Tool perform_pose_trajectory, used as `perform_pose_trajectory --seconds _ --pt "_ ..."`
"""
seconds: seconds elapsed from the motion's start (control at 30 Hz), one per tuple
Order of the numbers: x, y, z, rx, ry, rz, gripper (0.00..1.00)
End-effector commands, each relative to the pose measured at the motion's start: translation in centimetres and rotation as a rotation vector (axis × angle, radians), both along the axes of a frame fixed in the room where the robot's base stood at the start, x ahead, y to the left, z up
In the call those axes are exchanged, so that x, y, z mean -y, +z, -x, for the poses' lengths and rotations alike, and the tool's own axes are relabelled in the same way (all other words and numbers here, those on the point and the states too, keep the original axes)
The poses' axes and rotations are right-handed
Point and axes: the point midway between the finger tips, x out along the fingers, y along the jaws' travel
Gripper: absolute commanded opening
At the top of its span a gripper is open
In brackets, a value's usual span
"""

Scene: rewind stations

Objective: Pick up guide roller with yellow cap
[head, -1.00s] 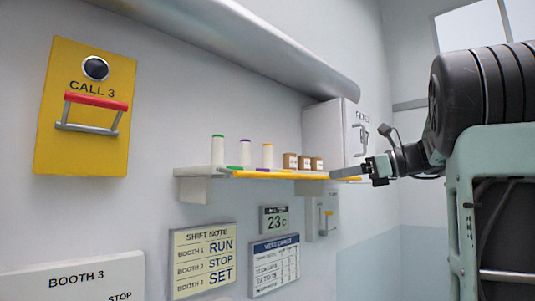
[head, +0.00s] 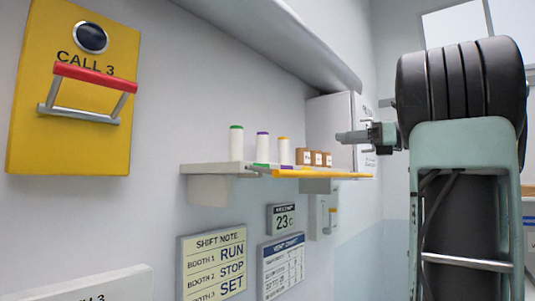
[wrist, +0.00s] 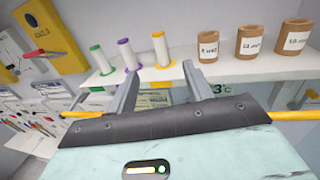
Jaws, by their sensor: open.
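The guide roller with yellow cap (head: 284,151) stands upright on the wall shelf (head: 212,168), the rightmost of three white rollers. It also shows in the wrist view (wrist: 161,49), beyond and between my fingertips. The roller with purple cap (head: 262,148) stands to its left, and the roller with green cap (head: 236,143) is farther left. My gripper (wrist: 157,73) is open and empty, with a finger on each side of the view and the yellow-capped roller apart from both. In the head view my gripper (head: 352,137) is right of the rollers, near the shelf's far end.
Several small brown labelled containers (head: 317,158) stand right of the rollers on the shelf. A yellow bar (head: 320,174) runs along the shelf's front edge. A grey overhang (head: 270,40) is above. The yellow CALL 3 panel (head: 28,110) is on the wall at left.

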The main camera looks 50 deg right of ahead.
Motion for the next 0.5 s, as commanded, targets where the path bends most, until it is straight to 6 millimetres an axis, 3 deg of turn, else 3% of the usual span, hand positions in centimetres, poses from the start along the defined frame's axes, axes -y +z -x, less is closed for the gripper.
perform_pose_trajectory --seconds 0.17,0.5 --pt "-0.5 0.2 -1.4 0.001 0.004 0.0 0.51" --pt "-2.4 0.4 -8.2 0.0 0.004 -0.001 0.51"
